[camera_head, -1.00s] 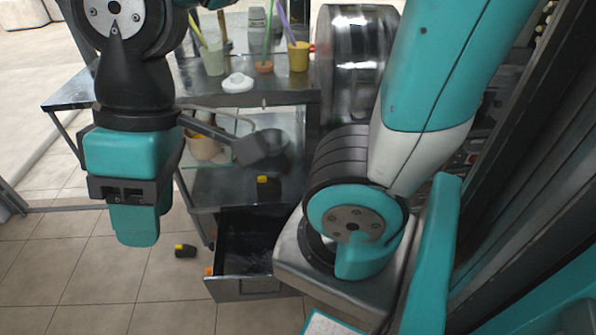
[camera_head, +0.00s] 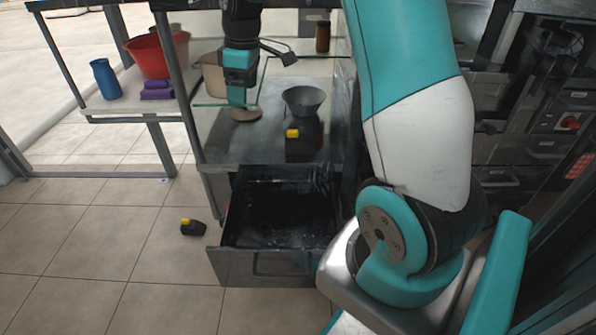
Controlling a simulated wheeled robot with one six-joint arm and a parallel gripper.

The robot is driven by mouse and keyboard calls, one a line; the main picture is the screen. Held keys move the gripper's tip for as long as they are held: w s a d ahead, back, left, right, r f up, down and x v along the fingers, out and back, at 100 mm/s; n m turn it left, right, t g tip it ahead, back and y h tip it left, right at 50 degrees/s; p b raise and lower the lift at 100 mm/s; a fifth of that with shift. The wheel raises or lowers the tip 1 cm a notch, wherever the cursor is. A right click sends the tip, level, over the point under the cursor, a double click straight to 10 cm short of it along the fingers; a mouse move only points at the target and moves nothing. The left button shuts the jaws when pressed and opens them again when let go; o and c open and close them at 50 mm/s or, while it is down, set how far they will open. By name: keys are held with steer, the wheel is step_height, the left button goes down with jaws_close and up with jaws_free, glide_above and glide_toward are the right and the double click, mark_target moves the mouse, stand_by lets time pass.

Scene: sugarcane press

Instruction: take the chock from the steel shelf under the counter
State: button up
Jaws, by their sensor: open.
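A black chock with a yellow top (camera_head: 302,145) sits near the front edge of the steel shelf (camera_head: 225,150) under the counter. My gripper (camera_head: 238,98) reaches in over the same shelf, to the left of this chock and farther back, pointing down. It is open and apart from the chock. Its fingers are small and partly hidden in this view. A similar black and yellow chock (camera_head: 193,228) lies on the floor to the left of the drawer.
A dark funnel-like bowl (camera_head: 304,100) stands behind the shelf chock. A round brown piece (camera_head: 246,115) lies below my gripper. An open, empty drawer (camera_head: 275,262) juts out below the shelf. A side table holds a red basin (camera_head: 155,58) and a blue bottle (camera_head: 104,78).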

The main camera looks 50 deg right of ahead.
steer(key=w+d+f+b, duration=0.2)
steer(key=d+f+b, duration=0.6)
steer(key=d+f, duration=0.65)
steer(key=n+p, duration=0.1)
glide_above(298, 137)
steer(key=w, duration=0.1)
steer(key=shift+a+f+g+h, duration=0.15)
steer(key=shift+a+g+h, duration=0.1)
steer(key=shift+g+h, duration=0.15)
steer(key=f, duration=0.1)
steer(key=d+f+b, duration=0.1)
steer(key=shift+d+f, duration=0.1)
steer(key=shift+f, duration=0.2)
step_height(298, 137, down, 5)
steer(key=b, duration=0.3)
steer(key=shift+s+d+f, duration=0.1)
steer(key=shift+s+f, duration=0.05)
steer(key=c, duration=1.2)
steer(key=shift+r, duration=0.25)
